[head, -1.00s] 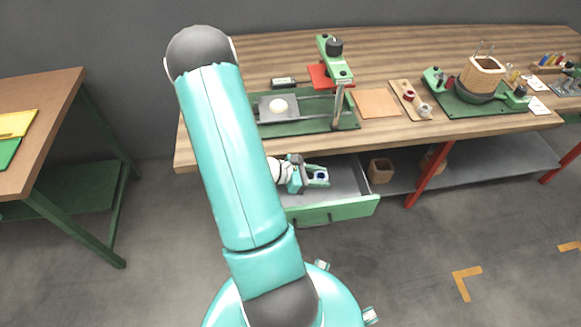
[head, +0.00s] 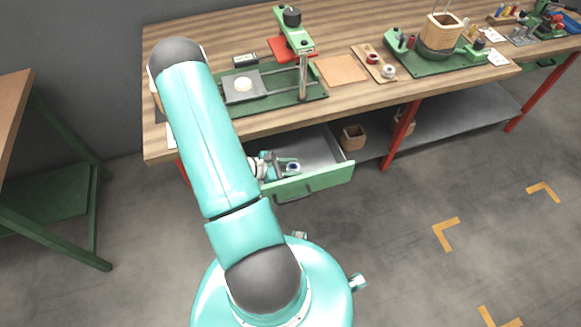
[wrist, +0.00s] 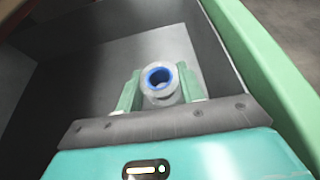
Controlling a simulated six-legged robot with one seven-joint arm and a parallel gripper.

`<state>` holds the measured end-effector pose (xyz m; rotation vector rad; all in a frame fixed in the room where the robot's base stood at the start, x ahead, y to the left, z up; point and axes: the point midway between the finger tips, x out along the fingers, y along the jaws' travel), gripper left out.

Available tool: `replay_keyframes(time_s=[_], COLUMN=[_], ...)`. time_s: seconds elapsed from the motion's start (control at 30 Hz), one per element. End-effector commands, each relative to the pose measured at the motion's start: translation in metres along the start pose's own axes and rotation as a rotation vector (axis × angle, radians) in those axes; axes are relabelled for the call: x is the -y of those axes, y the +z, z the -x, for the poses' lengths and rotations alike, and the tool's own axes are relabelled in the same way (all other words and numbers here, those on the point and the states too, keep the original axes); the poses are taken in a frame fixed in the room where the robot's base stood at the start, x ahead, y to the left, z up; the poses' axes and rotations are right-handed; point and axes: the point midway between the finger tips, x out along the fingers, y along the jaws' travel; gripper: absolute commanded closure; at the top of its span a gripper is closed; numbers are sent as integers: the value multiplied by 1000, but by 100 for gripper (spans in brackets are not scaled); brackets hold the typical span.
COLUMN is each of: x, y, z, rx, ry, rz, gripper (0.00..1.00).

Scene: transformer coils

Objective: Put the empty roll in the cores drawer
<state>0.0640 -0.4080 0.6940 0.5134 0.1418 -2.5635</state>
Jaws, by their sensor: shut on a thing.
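The empty roll (wrist: 160,86), a pale ring with a blue inner core, shows in the wrist view between the two green fingers of my gripper (wrist: 161,95). My gripper is shut on it. In the head view the roll (head: 293,167) is a small dark-blue and white spot at the tip of my gripper (head: 290,167). The open drawer (head: 320,182) has a green front and grey inside, under the wooden bench. My gripper and the roll are within the drawer's outline, near its front. Whether the roll touches the drawer floor, I cannot tell.
The wooden bench (head: 400,88) stands above the drawer, with a green press (head: 297,40) on it. A wooden block (head: 353,138) lies on the shelf right of the drawer. The drawer's grey floor (wrist: 130,50) looks bare around the roll.

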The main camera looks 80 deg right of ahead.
Motion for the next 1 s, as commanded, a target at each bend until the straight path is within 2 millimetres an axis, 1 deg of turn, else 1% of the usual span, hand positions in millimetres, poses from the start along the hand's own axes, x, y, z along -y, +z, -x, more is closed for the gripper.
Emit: replay_keyframes(time_s=[0.27, 0.8, 0.83, 0.9, 0.93, 1.0], x=[-2, -1, -1, -1, -1, -1], y=[-2, -13, -13, -13, -13, -13], z=[1, -3, -3, -3, -3, -3], rx=[0, 0, 0, 0, 0, 0], ry=[1, 0, 0, 1, 1, 1], rz=[-1, -1, -1, -1, -1, -1], gripper=[83, 83, 56, 43, 40, 40])
